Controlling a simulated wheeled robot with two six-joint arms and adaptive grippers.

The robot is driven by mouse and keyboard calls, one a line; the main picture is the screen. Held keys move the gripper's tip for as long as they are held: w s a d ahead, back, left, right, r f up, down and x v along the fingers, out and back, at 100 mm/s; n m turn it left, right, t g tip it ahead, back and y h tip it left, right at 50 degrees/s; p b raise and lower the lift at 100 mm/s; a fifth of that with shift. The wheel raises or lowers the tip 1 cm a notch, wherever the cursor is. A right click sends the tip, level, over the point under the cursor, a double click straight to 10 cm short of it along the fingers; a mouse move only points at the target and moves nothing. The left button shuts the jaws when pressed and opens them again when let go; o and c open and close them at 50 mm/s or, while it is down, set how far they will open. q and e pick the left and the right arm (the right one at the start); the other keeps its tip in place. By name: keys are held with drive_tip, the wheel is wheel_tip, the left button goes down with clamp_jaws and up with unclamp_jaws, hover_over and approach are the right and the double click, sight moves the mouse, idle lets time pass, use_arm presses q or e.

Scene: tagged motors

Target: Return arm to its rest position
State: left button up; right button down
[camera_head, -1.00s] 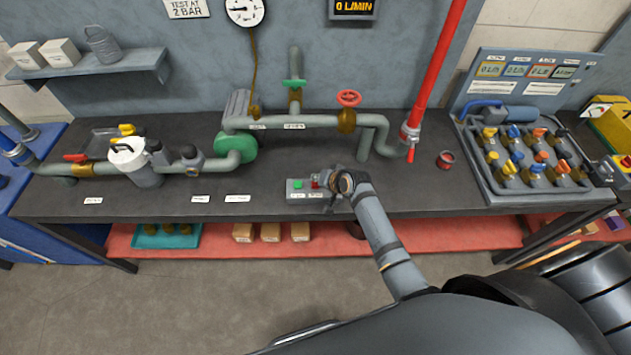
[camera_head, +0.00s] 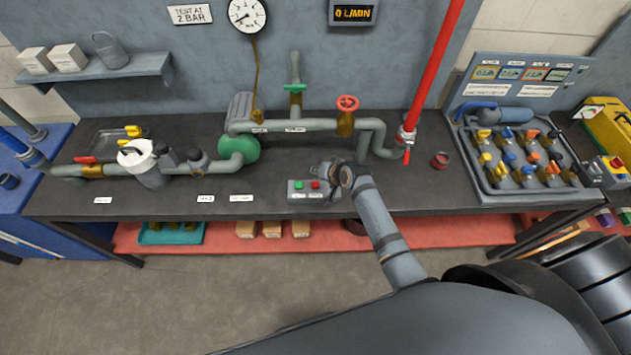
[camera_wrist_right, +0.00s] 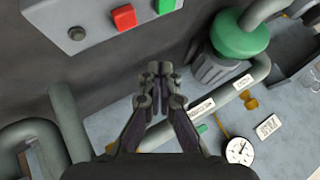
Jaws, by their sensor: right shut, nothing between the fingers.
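My right arm reaches in from the bottom right in the head view, and its gripper (camera_head: 330,178) is over the bench, just right of the switch box (camera_head: 300,189) with a green and a red button. In the right wrist view the gripper (camera_wrist_right: 156,98) is shut with nothing between its fingers. The switch box also shows there at the top (camera_wrist_right: 75,30), apart from the fingertips. My left gripper is not in view.
The bench (camera_head: 270,205) carries a pipe run with a red handwheel (camera_head: 347,103) and a green pump (camera_head: 238,148). A red pipe (camera_head: 435,65) rises behind. A tray of valves (camera_head: 500,190) stands at the right. The bench front is mostly clear.

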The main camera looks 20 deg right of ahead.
idle(0.7)
drive_tip(key=s+d+r+n+g+h, duration=0.1)
drive_tip(key=s+d+r+n+g, duration=0.15)
drive_tip(key=s, duration=0.65)
drive_tip(key=s+d+r+n+g+h, duration=0.15)
drive_tip(key=s+r, duration=0.25)
drive_tip(key=s, duration=0.5)
drive_tip(key=s+d+r+n+g+h, duration=0.1)
drive_tip(key=s+d+r+n+h, duration=0.15)
drive_tip(key=s, duration=0.65)
drive_tip(key=s+d+f+g+y+b, duration=0.1)
drive_tip(key=d+f+b, duration=0.15)
drive_tip(key=f, duration=1.45)
drive_tip(key=s+d+f+b, duration=0.1)
drive_tip(key=f+b, duration=0.3)
drive_tip(key=f, duration=1.3)
drive_tip(key=s+f+m+g+b, duration=0.1)
drive_tip(key=s+f+b, duration=0.2)
drive_tip(key=s+f, duration=1.5)
drive_tip(key=shift+d+f+b, duration=0.3)
drive_tip(key=shift+d+f, duration=0.05)
